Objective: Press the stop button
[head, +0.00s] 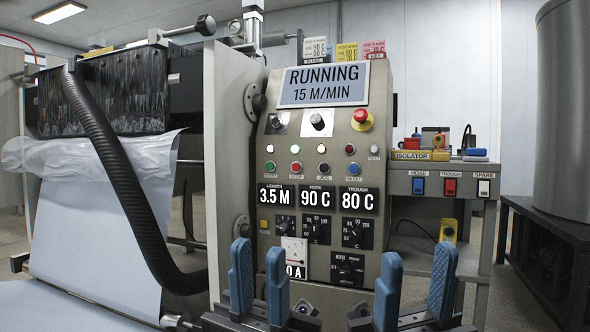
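The stop button (296,166) is a small red button on the beige control panel (262,200), labelled STOP below it. A larger red mushroom knob on a yellow base (362,120) is higher up at the right. The display (323,84) reads RUNNING, 15 M/MIN. My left gripper (259,248) is open and empty, below the stop button and slightly left of it in the picture. My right gripper (418,252) is open and empty, lower right of the panel. Neither appears to touch the panel.
Dials and readouts (318,199) fill the lower panel. A black hose (115,170) and white paper web (95,240) are at the left. A grey side bench (440,175) with isolator switches stands right of the panel; a large metal drum (564,110) is far right.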

